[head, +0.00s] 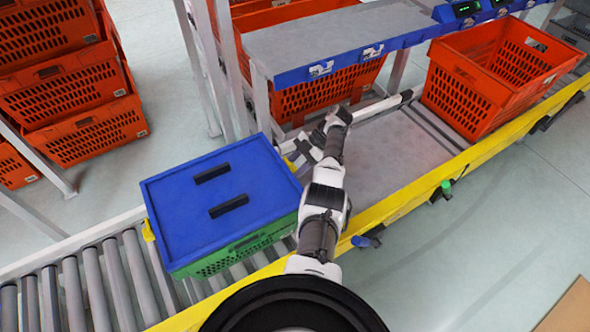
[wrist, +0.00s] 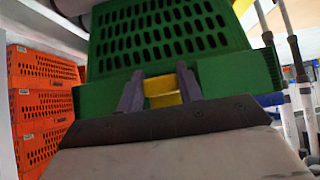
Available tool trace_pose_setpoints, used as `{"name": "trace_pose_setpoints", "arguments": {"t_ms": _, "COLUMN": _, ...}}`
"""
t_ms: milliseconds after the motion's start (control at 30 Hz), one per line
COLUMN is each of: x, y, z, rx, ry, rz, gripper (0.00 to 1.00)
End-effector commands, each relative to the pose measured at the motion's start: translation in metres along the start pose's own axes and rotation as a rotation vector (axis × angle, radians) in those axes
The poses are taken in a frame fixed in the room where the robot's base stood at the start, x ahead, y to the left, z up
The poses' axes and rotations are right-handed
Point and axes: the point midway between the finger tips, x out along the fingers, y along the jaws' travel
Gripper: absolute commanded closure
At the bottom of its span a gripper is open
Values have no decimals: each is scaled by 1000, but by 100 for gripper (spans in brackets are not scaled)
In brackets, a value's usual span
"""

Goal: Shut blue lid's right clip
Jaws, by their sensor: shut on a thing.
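The blue lid (head: 222,190) lies flat on a green crate (head: 230,255) on the roller conveyor. Its top has two black bars. My gripper (head: 301,154) is at the crate's right end, level with the lid's edge. In the wrist view, my gripper (wrist: 160,88) has one finger on each side of the yellow right clip (wrist: 162,91) and is shut on it. I cannot tell whether the clip is latched.
A yellow left clip (head: 148,231) shows at the crate's other end. An orange tote (head: 490,85) stands farther right on the conveyor line. A grey shelf with a blue edge (head: 345,65) runs behind my arm. Stacked orange totes (head: 75,95) stand at left.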

Motion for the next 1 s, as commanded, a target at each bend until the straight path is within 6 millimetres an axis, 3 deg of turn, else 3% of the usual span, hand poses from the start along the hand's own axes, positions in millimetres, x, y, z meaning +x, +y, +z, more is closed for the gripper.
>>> {"name": "trace_pose_setpoints", "arguments": {"t_ms": 367, "x": 1, "y": 0, "z": 0, "rx": 2, "ry": 6, "rz": -1, "gripper": 87}}
{"name": "trace_pose_setpoints", "arguments": {"t_ms": 400, "x": 1, "y": 0, "z": 0, "rx": 2, "ry": 6, "rz": -1, "gripper": 61}}
{"name": "trace_pose_setpoints", "arguments": {"t_ms": 567, "x": 1, "y": 0, "z": 0, "rx": 1, "ry": 5, "rz": -1, "gripper": 42}}
{"name": "trace_pose_setpoints", "arguments": {"t_ms": 1000, "x": 0, "y": 2, "z": -4, "rx": 0, "ry": 4, "rz": -1, "gripper": 42}}
